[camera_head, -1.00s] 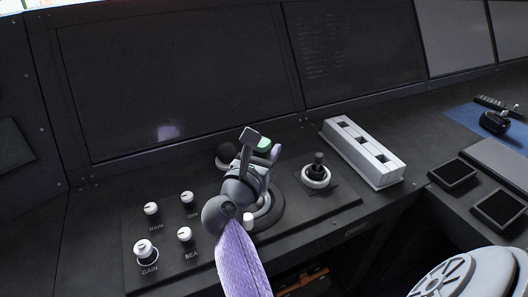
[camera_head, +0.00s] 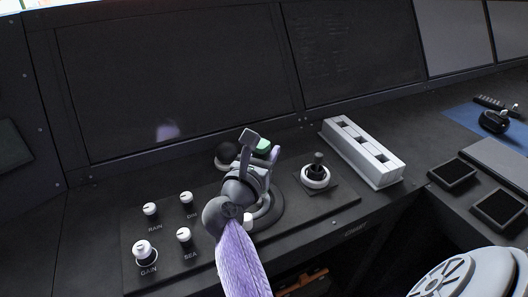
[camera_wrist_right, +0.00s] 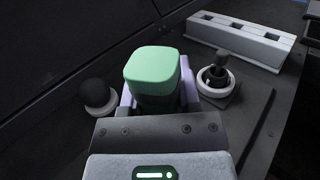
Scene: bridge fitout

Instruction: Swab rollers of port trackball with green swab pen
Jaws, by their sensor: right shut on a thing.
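My right gripper (camera_head: 262,150) is over the dark control panel, shut on the green swab pen (camera_head: 264,145). The pen's green block-shaped end (camera_wrist_right: 153,66) sticks up between the fingers in the right wrist view; its lower end is hidden. A black ball (camera_head: 226,152) sits in a white ring just left of the fingers; it also shows in the right wrist view (camera_wrist_right: 94,92). A round dark housing with a pale inner ring (camera_head: 275,208) lies under my gripper and is mostly covered, so I cannot see its rollers or any swab contact. My left gripper is not in view.
Several white knobs (camera_head: 142,249) stand at the panel's left. A joystick (camera_head: 316,172) with a white collar stands right of my gripper. A white slotted rack (camera_head: 362,152) lies farther right. Dark screens (camera_head: 175,80) rise behind. A blue mat (camera_head: 468,116) is at far right.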

